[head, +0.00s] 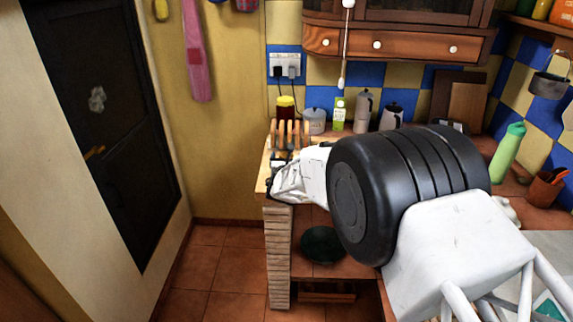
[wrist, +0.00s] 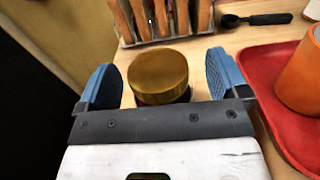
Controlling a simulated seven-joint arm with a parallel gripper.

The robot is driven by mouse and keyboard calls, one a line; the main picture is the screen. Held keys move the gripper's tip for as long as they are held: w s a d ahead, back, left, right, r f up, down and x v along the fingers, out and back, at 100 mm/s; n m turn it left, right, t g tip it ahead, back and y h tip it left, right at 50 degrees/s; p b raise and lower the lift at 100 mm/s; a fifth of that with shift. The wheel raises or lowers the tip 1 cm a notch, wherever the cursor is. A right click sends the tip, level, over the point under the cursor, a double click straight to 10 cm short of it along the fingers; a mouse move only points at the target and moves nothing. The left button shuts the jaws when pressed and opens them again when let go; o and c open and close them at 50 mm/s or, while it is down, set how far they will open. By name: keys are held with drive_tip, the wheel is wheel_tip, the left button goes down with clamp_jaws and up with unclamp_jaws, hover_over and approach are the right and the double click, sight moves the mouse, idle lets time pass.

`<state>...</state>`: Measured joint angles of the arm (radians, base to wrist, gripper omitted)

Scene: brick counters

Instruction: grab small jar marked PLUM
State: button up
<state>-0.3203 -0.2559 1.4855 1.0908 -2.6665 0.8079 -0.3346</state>
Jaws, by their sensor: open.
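A small jar with a gold-coloured lid (wrist: 158,72) stands on the counter in the wrist view, seen from above. Only a little of its dark side shows below the lid, and no label is readable. My gripper (wrist: 163,80) is open, with one blue-padded finger on each side of the jar and a visible gap to both. In the head view my gripper (head: 279,172) is over the left end of the counter, in front of the wooden rack. I cannot make out the jar between the fingers there.
A slatted wooden rack (wrist: 165,22) stands just beyond the jar. A red tray (wrist: 258,68) with an orange cup (wrist: 302,75) is close to the right finger. A black spoon (wrist: 262,19) lies behind. A yellow-lidded jar (head: 286,108) stands behind the rack.

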sight(286, 155)
idle(0.3)
drive_tip(key=c, duration=1.2)
drive_tip(key=shift+r, duration=0.15)
drive_tip(key=shift+r, duration=4.95)
